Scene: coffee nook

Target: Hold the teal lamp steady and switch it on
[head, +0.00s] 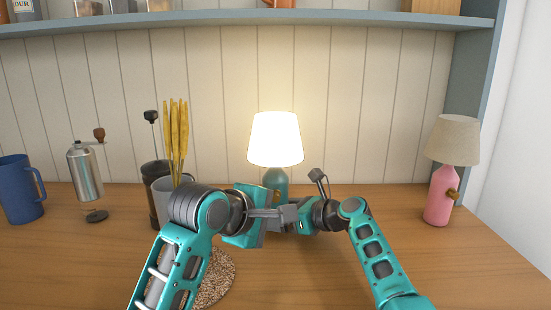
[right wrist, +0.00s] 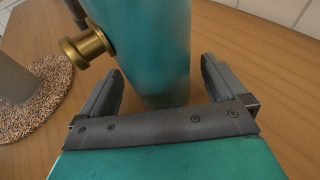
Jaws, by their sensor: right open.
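The teal lamp (head: 275,138) stands upright on the counter in the head view, its shade glowing bright. Its teal base fills the top of the right wrist view (right wrist: 150,40), with a brass knob (right wrist: 85,48) on its left side. My right gripper (right wrist: 163,66) is open, with one finger on each side of the base; I cannot tell whether they touch it. My left gripper (head: 272,212) is in front of the lamp in the head view. Its fingertips are hard to make out there, and the two grippers partly hide the lower base.
A pink lamp (head: 441,195) with a beige shade stands at the right. A grey cup with yellow sticks (head: 178,145), a French press (head: 152,170), a grinder (head: 84,172) and a blue mug (head: 20,190) stand left. A speckled mat (head: 222,275) lies under my left arm.

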